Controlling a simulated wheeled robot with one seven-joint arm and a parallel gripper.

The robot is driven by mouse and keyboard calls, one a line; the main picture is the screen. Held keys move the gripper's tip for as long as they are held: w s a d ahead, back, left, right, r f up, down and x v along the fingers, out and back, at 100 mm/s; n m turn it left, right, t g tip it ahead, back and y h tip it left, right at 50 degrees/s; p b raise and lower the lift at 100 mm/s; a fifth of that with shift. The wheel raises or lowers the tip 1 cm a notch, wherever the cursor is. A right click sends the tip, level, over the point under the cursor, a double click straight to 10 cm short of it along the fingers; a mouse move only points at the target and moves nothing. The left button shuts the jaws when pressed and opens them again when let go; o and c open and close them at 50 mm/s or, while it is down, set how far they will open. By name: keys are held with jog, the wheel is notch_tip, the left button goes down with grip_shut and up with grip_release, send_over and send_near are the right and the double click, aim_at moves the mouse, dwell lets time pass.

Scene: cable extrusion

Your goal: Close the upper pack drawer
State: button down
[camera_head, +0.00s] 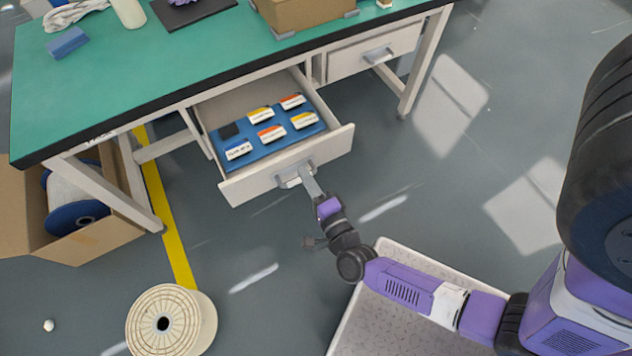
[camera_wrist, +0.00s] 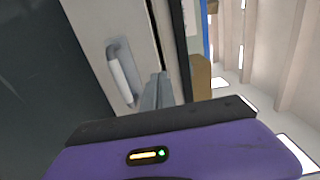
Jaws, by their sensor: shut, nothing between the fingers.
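The pack drawer (camera_head: 240,188) under the green bench is pulled out, with its pale front facing me. A blue tray (camera_head: 262,150) inside it holds several small labelled boxes and one dark piece. The drawer's handle (camera_head: 286,181) is on the middle of its front; it also shows in the wrist view (camera_wrist: 122,75). My gripper (camera_head: 307,178) is shut and empty, with its fingertips at the drawer front just right of the handle. In the wrist view the fingers (camera_wrist: 157,92) are together beside the handle, pointing at the front panel. I cannot tell whether they touch it.
A second drawer (camera_head: 350,58) to the right is shut. A bench leg (camera_head: 425,62) stands beyond it. At left are a cardboard box (camera_head: 95,240) with a spool and a bench leg (camera_head: 105,190). A cream spool (camera_head: 165,322) lies on the floor. The floor right of the drawer is clear.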

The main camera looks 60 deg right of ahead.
aim_at(293, 155)
jog(key=shift+x, duration=2.1)
jog(key=shift+d, duration=0.1)
jog(key=b+x, duration=1)
jog(key=x, duration=1.7)
jog(key=shift+w+d+f, duration=0.2)
jog(key=shift+w+d, duration=0.05)
jog(key=shift+w+d+r+b, duration=0.35)
jog(key=shift+w+b, duration=0.1)
jog(key=shift+w, duration=0.15)
jog(key=shift+f, duration=0.1)
